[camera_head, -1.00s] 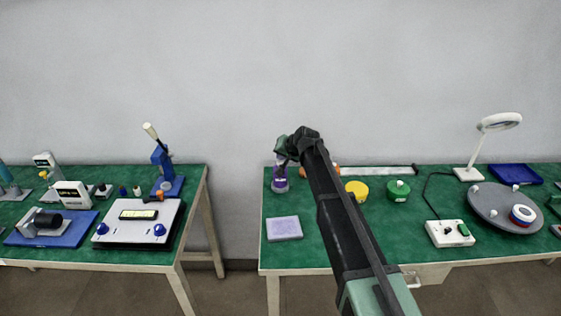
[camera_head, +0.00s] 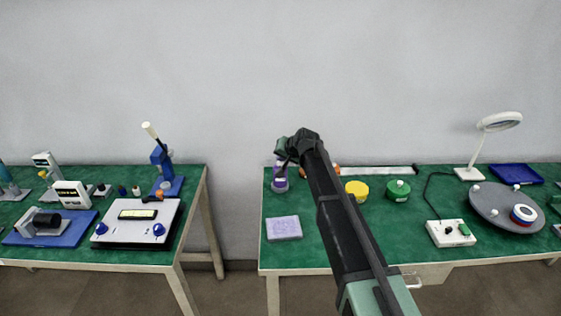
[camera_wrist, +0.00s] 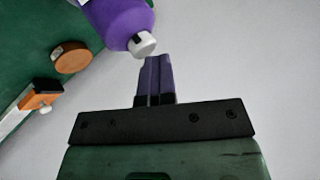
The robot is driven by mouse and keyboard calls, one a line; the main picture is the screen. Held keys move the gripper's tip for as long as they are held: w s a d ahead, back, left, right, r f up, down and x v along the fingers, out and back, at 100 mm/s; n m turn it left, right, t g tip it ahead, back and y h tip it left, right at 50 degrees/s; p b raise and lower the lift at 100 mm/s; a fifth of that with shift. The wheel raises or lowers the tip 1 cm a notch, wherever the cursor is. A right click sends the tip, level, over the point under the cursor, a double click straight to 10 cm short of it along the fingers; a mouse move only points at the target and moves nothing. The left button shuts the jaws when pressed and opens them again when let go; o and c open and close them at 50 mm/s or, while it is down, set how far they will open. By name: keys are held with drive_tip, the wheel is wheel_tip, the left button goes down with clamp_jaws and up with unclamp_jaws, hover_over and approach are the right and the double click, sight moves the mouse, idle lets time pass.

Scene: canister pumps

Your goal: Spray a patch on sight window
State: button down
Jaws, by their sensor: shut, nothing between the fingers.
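A purple spray bottle (camera_head: 280,183) stands upright at the left back of the green table. In the wrist view, its purple body (camera_wrist: 118,18) and white top (camera_wrist: 142,44) show just beyond my fingers. My gripper (camera_wrist: 157,62) is shut and empty, with its fingertips close to the white top. I cannot tell whether they touch it. In the head view, my gripper (camera_head: 286,158) is at the bottle's top, partly hidden by my wrist. A pale lavender square panel (camera_head: 284,228), possibly the sight window, lies flat in front of the bottle.
An orange-brown round piece (camera_wrist: 72,59) and an orange block (camera_wrist: 41,96) lie near the bottle. Yellow (camera_head: 357,190) and green (camera_head: 398,190) round containers stand right of my arm. A grey turntable (camera_head: 500,207) and a lamp (camera_head: 490,140) are farther right. A gap separates the left table.

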drive_tip(key=shift+r+p, duration=0.3)
drive_tip(key=shift+p, duration=0.05)
wheel_tip(320, 180, up, 6)
drive_tip(key=p, duration=0.6)
drive_tip(key=shift+r, duration=0.15)
drive_tip(key=shift+s+f, duration=0.2)
drive_tip(key=shift+f, duration=0.15)
drive_tip(key=s+d+f+g+h, duration=0.1)
drive_tip(key=s+d+g+h, duration=0.1)
drive_tip(key=s+d, duration=0.6)
drive_tip(key=s+d+f+g+h, duration=0.2)
drive_tip(key=s+d, duration=0.6)
drive_tip(key=s, duration=1)
drive_tip(key=s+d+f+g+h, duration=0.1)
drive_tip(key=s+d+g+h, duration=0.1)
drive_tip(key=s+d, duration=0.6)
drive_tip(key=s, duration=0.6)
drive_tip(key=shift+f+n+g, duration=0.3)
drive_tip(key=shift+f+g, duration=0.1)
